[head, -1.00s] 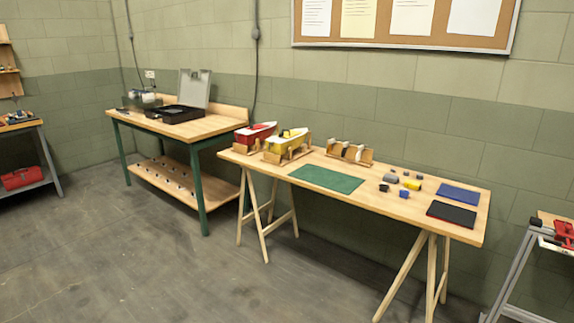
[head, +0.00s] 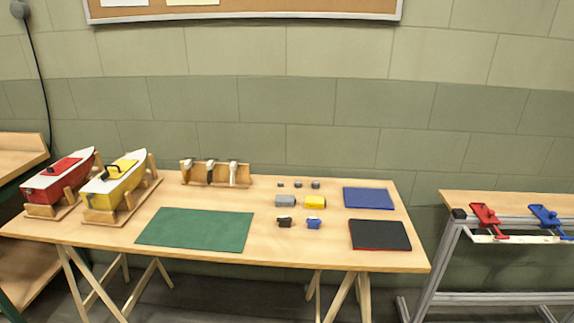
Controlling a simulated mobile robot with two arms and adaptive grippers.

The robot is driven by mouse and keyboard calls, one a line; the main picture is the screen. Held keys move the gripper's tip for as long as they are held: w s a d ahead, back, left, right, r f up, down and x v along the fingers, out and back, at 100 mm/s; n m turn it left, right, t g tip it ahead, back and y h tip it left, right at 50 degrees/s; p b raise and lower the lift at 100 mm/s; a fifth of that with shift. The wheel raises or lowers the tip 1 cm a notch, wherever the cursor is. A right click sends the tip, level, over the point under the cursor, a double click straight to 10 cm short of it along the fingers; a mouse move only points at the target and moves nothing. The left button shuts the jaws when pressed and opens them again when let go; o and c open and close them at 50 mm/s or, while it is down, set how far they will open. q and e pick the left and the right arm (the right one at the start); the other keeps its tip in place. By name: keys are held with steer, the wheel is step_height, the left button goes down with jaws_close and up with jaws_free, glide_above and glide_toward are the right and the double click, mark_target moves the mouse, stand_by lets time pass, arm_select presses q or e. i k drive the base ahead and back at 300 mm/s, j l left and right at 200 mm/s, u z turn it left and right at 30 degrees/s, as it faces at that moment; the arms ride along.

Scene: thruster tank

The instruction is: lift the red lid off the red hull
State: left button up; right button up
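The red hull (head: 44,186) is a red and white boat on a wooden cradle at the left end of the trestle table. The red lid (head: 64,166) lies on its deck, with a small dark handle on top. The lid looks seated, though the picture is too small to tell how closely. Neither of my grippers shows in the head view.
A yellow hull (head: 118,190) on its own cradle stands close to the right of the red one. A green mat (head: 195,229), wooden rack (head: 215,173), small blocks, blue mat (head: 368,198) and black mat (head: 380,235) occupy the table. A clamp stand (head: 500,205) is at right.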

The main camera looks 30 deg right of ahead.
mark_target(59, 167)
steer(key=i+z, duration=0.4)
steer(key=i+j+z, duration=0.1)
steer(key=i+z, duration=0.3)
steer(key=i, duration=0.25)
steer(key=i+j+z, duration=0.25)
steer(key=i+z, duration=0.15)
steer(key=i+j+z, duration=0.4)
steer(key=k+l+u, duration=0.1)
steer(key=l+u, duration=0.25)
steer(key=u, duration=0.15)
steer(key=k+l+u, duration=0.15)
steer(key=l+u, duration=0.2)
steer(key=u, duration=0.15)
steer(key=k+l+u, duration=0.2)
steer(key=u, duration=0.3)
